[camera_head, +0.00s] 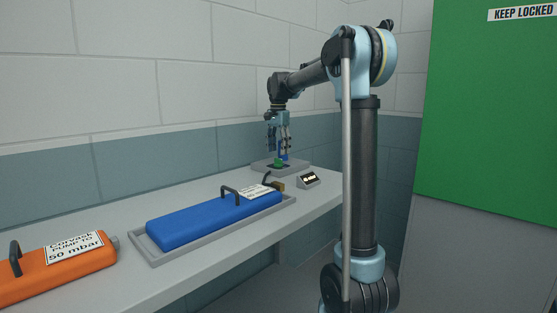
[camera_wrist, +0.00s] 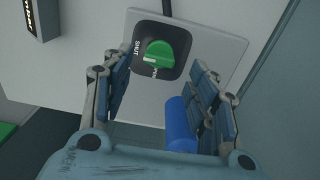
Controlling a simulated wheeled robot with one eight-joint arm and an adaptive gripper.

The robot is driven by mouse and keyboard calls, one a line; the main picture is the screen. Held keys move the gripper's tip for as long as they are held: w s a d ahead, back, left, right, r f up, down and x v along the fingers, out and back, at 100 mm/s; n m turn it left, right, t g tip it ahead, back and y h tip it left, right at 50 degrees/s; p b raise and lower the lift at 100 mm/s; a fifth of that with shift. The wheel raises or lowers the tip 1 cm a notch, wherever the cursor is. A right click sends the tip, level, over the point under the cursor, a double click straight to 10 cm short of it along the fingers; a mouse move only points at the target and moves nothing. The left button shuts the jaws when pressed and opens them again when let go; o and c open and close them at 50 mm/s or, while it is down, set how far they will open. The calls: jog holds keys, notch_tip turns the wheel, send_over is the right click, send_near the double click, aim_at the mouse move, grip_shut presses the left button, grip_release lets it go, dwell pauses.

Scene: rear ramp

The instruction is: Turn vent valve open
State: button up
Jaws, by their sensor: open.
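The vent valve is a green knob (camera_wrist: 165,50) on a black dial with SHUT and OPEN labels, mounted on a light grey plate (camera_wrist: 222,45). A pale mark shows on the knob's lower left side; I cannot tell which label it points at. In the head view the green knob (camera_head: 279,163) sits on its plate (camera_head: 300,167) at the bench's far end. My gripper (camera_head: 279,150) points down just above it. In the wrist view my gripper (camera_wrist: 165,85) is open, its fingers left and right of the knob, apparently empty.
A blue cylinder (camera_wrist: 179,125) shows beside the right finger. A blue case (camera_head: 210,222) in a grey tray and an orange case (camera_head: 60,268) lie nearer on the bench. The wall (camera_head: 240,140) is close behind.

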aim_at(278, 162)
jog(key=shift+f, duration=2.15)
jog(key=c, duration=1.1)
